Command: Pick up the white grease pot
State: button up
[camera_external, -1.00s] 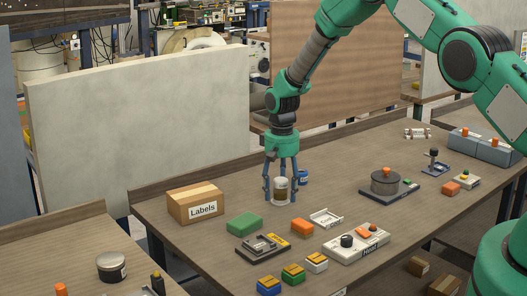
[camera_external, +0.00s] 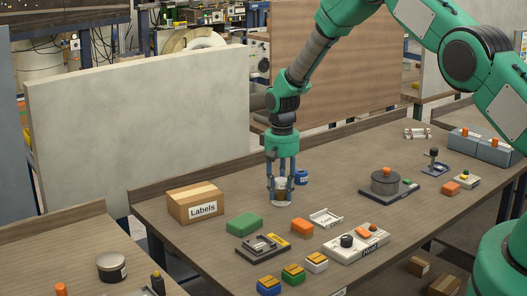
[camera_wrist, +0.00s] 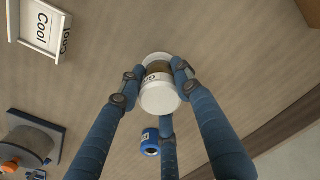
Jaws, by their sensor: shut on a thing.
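The fingers hide part of the pot's sides. The pot is upright and at table level; I cannot tell whether it is lifted.
A blue pot (camera_external: 302,178) stands close behind on the right and shows in the wrist view (camera_wrist: 150,142). A Labels box (camera_external: 195,204), a green block (camera_external: 244,223), an orange block (camera_external: 302,227) and a white Cool tray (camera_external: 326,218) stand nearby.

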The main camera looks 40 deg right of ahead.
aim_at(282, 180)
jog(key=shift+r, duration=0.2)
jog(key=shift+r, duration=0.45)
jog(key=shift+s+r, duration=0.25)
jog(key=shift+r, duration=0.95)
jog(key=s, duration=0.5)
jog(key=s+r, duration=0.1)
jog(key=s, duration=0.4)
jog(key=s+a, duration=0.1)
jog(key=s, duration=0.4)
jog(key=shift+s+r+b, duration=0.15)
jog(key=shift+s+b, duration=0.05)
jog(key=shift+b, duration=0.2)
